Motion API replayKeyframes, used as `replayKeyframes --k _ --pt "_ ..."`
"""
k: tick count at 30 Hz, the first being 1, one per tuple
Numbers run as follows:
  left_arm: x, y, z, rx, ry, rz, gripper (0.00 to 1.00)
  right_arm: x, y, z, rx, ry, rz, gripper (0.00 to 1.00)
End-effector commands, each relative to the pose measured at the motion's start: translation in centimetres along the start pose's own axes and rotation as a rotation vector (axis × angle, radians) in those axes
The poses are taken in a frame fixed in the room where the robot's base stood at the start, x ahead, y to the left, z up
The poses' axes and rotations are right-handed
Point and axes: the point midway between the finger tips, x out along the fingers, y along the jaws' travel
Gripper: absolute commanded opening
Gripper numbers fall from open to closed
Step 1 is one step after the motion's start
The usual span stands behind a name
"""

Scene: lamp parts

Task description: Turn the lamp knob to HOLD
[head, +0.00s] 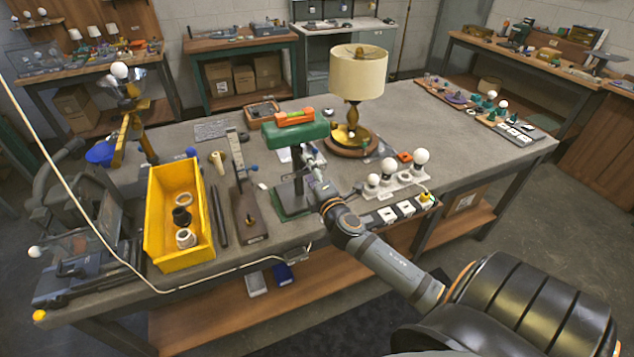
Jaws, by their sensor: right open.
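A table lamp (358,75) with a beige shade stands upright on a round wooden base near the middle of the workbench. A green fixture (290,137) on a dark post stands in front of it to the left. I cannot make out which part is the knob, nor any HOLD mark. My right gripper (311,160) is open, close to the right side of the green fixture's post and below its head. I cannot tell whether it touches the fixture. The lamp is behind and to the right of the gripper. My left gripper is not in view.
A yellow bin (178,217) with ring-like parts sits at the left front. A white strip with bulbs (392,183) and a row of switches lie right of my arm. The bench's right middle is clear.

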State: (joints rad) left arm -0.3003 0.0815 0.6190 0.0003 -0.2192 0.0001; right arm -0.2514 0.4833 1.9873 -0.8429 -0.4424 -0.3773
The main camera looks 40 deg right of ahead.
Motion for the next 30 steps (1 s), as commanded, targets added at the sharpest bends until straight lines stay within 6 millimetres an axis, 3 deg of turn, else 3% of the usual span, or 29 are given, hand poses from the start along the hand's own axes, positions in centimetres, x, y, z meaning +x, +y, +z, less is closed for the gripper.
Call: replayKeyframes --k 6,12,30 --pt "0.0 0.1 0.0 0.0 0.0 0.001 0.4 -5.5 -0.2 -0.1 -0.004 0.003 -0.004 0.63" --pt "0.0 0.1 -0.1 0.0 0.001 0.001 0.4 -8.2 -0.1 0.0 -0.002 0.001 -0.002 0.63" --pt "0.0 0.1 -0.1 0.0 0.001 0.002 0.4 -8.7 0.0 0.0 0.004 -0.002 -0.002 0.63"
